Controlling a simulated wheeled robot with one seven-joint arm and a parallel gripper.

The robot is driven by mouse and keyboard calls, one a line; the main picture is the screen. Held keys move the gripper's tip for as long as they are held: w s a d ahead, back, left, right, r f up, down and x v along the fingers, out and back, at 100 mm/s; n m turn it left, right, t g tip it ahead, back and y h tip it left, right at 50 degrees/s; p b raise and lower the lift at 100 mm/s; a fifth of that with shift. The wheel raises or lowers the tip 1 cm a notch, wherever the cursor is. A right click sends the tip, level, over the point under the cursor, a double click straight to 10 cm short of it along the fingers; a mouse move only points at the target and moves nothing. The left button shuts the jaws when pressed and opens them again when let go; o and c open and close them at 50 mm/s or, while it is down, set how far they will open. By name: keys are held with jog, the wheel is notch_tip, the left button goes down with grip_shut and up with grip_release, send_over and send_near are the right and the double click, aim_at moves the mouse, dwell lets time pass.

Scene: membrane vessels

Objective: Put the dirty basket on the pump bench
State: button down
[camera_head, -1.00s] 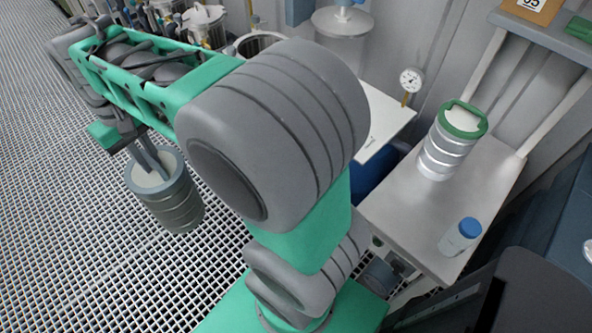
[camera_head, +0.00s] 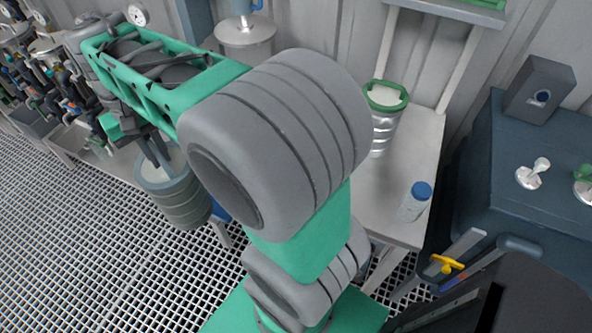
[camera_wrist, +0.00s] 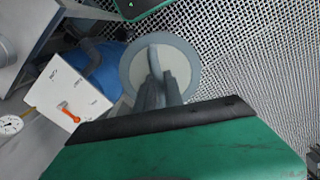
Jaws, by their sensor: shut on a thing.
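A grey ribbed basket (camera_head: 178,203) with a pale inside hangs from my gripper (camera_head: 160,158), above the grated floor. My gripper is shut on its bar handle. In the wrist view the basket (camera_wrist: 187,72) shows from above as a round grey rim with a pale middle, and the gripper fingers (camera_wrist: 160,90) meet the handle. A second, silver basket with a green rim (camera_head: 384,97) stands upright on a light grey bench (camera_head: 400,222). I cannot tell which bench is the pump bench.
A white bottle with a blue cap (camera_head: 415,201) stands on the grey bench's front part. A dark blue cabinet (camera_head: 500,205) with white fittings and a box on top is at the right. Vessels and hoses crowd a bench at the far left. A white panel (camera_wrist: 67,95) shows in the wrist view.

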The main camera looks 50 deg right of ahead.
jog(key=s+d+r+m, duration=0.3)
jog(key=s+d+m, duration=0.1)
jog(key=d+m, duration=0.45)
jog(key=s+d+r+m, duration=0.3)
jog(key=s+d+m, duration=0.3)
jog(key=d, duration=0.4)
jog(key=s+d+r+m, duration=0.2)
jog(key=s+d+m, duration=0.2)
jog(key=s+m, duration=0.35)
jog(key=s+d+r+m, duration=0.3)
jog(key=s+d+m, duration=0.2)
jog(key=s+m, duration=0.3)
jog(key=s+d+f+m+b, duration=0.1)
jog(key=s+d+f+b, duration=0.8)
jog(key=f+b, duration=0.3)
jog(key=shift+d+f, duration=0.4)
jog(key=shift+f, duration=0.4)
jog(key=c, duration=1.5)
grip_release()
jog(key=shift+o, duration=0.2)
